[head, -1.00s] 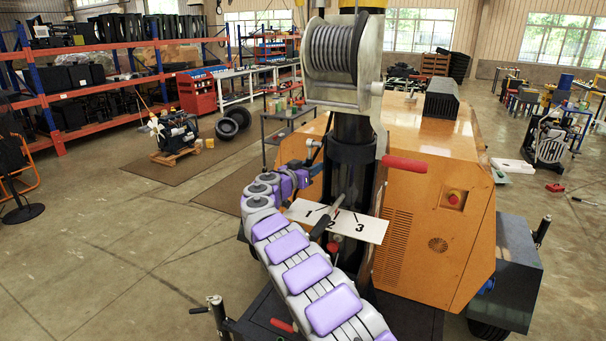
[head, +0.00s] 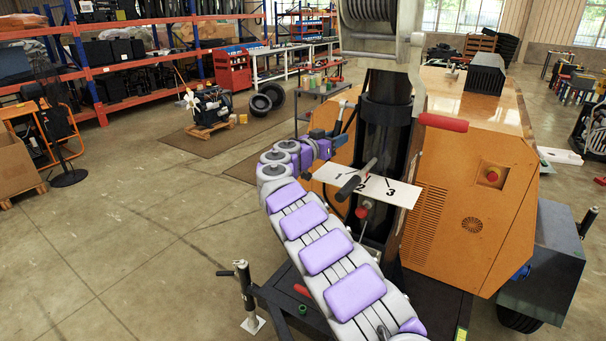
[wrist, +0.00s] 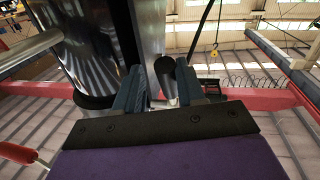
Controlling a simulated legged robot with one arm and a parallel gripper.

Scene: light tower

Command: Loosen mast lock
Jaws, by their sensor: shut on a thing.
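The black mast (head: 388,135) stands at the front of the orange machine in the head view. My gripper (head: 338,134) reaches in from the left, close to the mast's left side. In the wrist view its two dark blue-grey fingers (wrist: 160,78) are shut on a black handle (wrist: 165,68) with a bright metal part below it, beside the shiny mast (wrist: 92,45). The fingers partly hide the handle. Whether it is the mast lock is not certain. A white plate (head: 402,192) marked 1, 2, 3 sits in front of the mast, with a black lever (head: 357,178) over it.
A red handle (head: 444,122) sticks out right of the mast under the winch drum (head: 372,10). The orange housing (head: 470,225) fills the right side. A jack post (head: 246,290) stands at the lower left.

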